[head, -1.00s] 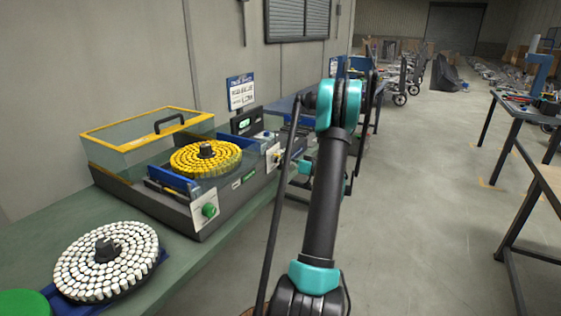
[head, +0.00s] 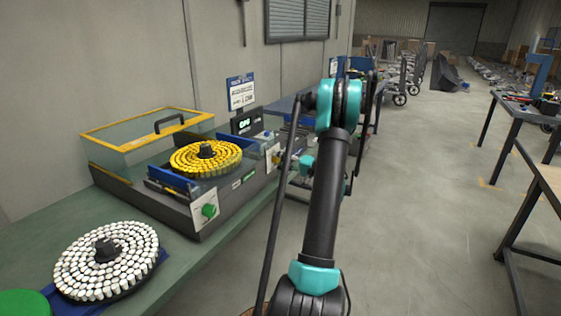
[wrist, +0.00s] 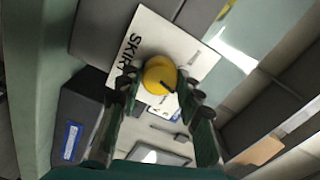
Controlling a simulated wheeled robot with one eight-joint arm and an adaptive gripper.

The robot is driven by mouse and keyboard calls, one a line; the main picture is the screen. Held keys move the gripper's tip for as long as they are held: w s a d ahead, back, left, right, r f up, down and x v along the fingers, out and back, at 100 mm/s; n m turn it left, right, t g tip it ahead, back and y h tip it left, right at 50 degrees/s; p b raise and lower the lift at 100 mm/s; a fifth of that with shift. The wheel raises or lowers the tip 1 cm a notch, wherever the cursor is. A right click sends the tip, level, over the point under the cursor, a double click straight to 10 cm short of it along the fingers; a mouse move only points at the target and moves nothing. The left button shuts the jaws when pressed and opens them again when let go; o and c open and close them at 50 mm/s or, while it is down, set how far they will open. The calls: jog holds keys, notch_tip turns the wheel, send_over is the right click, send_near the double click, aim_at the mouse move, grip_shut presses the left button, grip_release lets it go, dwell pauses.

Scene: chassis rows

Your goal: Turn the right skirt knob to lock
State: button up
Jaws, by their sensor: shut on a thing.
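The right skirt knob (wrist: 158,74) is round and yellow with a dark pointer mark. It sits on a white plate (wrist: 150,35) lettered "SKIR…", the rest covered, in the wrist view. My gripper (wrist: 161,90) is shut on the knob, one finger on each side of it. In the head view my arm hides most of the gripper, at the right end of the machine (head: 180,215). A green knob (head: 208,211) is on a white plate at the machine's near left corner.
A round tray of yellow-topped pieces (head: 185,160) sits in the machine beside a clear yellow-framed cover (head: 110,150). A disc of white pieces (head: 75,265) lies on the green bench (head: 185,270). A small display (head: 246,123) stands behind.

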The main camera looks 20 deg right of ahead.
jog(key=m, duration=0.5)
dwell(0.6)
jog(key=o, duration=1.2)
jog(key=shift+c, duration=0.2)
jog(key=v, duration=1.2)
jog(key=shift+d, duration=0.1)
